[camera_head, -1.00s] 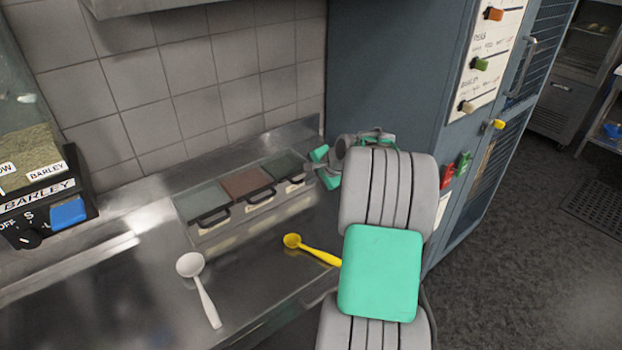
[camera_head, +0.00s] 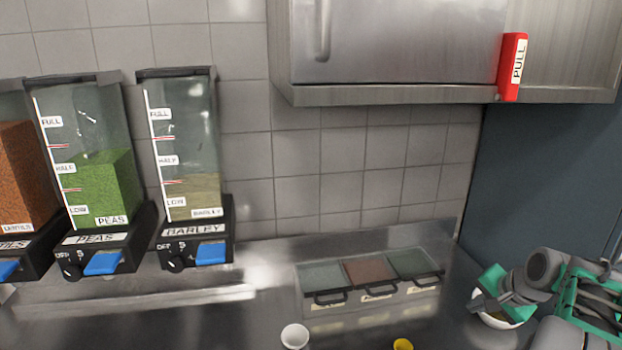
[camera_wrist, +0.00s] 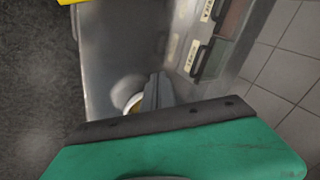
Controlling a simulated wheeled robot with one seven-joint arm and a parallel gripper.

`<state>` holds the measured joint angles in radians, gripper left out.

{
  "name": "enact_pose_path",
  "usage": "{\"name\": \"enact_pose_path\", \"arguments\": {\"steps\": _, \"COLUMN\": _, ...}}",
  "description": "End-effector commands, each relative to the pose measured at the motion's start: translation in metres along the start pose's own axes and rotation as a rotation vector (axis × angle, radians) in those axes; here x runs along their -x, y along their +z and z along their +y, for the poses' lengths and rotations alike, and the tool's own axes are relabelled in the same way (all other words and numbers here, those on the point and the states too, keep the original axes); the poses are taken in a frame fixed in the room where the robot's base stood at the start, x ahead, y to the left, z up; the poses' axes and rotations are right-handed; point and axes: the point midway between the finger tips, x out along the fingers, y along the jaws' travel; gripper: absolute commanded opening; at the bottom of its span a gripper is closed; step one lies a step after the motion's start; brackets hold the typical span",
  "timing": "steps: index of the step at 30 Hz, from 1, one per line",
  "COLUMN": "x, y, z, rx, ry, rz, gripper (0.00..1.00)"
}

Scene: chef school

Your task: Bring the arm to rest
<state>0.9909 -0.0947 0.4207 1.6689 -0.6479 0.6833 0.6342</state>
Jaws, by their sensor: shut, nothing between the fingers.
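My gripper (camera_head: 484,299) is at the lower right of the head view, with green parts and grey fingers. It is shut and empty. A white bowl (camera_head: 499,321) is on the steel counter just under it in that view, partly hidden by the gripper. I cannot tell whether the fingers touch the bowl. My arm's grey and green links fill the right corner of the head view.
Lidded bins (camera_head: 370,276) are set in the counter (camera_head: 255,325) left of the gripper. Dispensers of peas (camera_head: 105,190) and barley (camera_head: 190,200) stand left. A steel cabinet (camera_head: 400,45) hangs above; a blue cabinet (camera_head: 540,160) stands right.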

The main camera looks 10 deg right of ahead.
Motion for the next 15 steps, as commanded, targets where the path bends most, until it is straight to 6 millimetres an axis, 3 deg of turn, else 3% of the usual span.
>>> {"name": "enact_pose_path", "arguments": {"steps": 1, "x": -0.011, "y": 0.017, "z": 0.025, "rx": 0.046, "ry": 0.056, "rz": -0.042, "gripper": 0.00}}
{"name": "enact_pose_path", "arguments": {"steps": 3, "x": -0.017, "y": 0.036, "z": 0.054, "rx": 0.106, "ry": 0.122, "rz": -0.090, "gripper": 0.00}}
{"name": "enact_pose_path", "arguments": {"steps": 8, "x": -0.011, "y": 0.084, "z": 0.107, "rx": 0.205, "ry": 0.255, "rz": -0.190, "gripper": 0.00}}
{"name": "enact_pose_path", "arguments": {"steps": 11, "x": -0.001, "y": 0.124, "z": 0.117, "rx": 0.291, "ry": 0.325, "rz": -0.256, "gripper": 0.00}}
{"name": "enact_pose_path", "arguments": {"steps": 15, "x": 0.013, "y": 0.180, "z": 0.105, "rx": 0.417, "ry": 0.393, "rz": -0.310, "gripper": 0.00}}
